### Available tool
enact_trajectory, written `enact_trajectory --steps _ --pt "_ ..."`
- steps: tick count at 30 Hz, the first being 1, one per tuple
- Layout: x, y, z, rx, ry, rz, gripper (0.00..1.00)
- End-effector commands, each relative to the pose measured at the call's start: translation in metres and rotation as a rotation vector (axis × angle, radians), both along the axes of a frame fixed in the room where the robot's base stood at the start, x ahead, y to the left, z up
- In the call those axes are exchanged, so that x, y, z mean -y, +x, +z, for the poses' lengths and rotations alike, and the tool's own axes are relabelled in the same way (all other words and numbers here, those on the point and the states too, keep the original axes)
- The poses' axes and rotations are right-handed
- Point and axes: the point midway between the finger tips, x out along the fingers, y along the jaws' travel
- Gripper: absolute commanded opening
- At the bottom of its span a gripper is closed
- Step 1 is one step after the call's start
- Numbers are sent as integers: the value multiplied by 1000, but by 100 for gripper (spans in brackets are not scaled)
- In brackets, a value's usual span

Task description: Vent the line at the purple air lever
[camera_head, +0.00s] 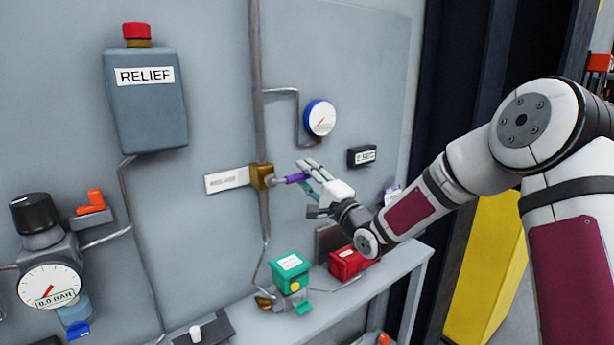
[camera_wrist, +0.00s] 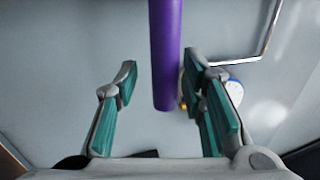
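The purple air lever (camera_head: 296,178) sticks out to the right from a brass valve body (camera_head: 262,176) on the vertical pipe, at mid-panel in the head view. In the wrist view the lever (camera_wrist: 166,55) comes down from the top edge, and its free end lies between my finger pads. My gripper (camera_head: 309,176) is at the lever's free end. In the wrist view my gripper (camera_wrist: 161,78) is open, with a clear gap left of the lever. The right finger is close to the lever; I cannot tell whether they touch.
A white label plate (camera_head: 227,180) is left of the valve. A blue-rimmed gauge (camera_head: 320,118) and a small black display (camera_head: 362,156) are nearby. Below stand a green box (camera_head: 290,272) and a red box (camera_head: 346,263). A RELIEF box (camera_head: 146,105) hangs at upper left.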

Motion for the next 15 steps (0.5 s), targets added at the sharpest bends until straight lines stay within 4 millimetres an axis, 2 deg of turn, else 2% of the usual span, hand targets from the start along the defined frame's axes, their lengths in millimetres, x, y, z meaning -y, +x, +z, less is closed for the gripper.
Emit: enact_trajectory --steps 9,15 --pt "1 -2 1 4 -1 0 38" --pt "16 -23 -6 2 -2 -2 38"
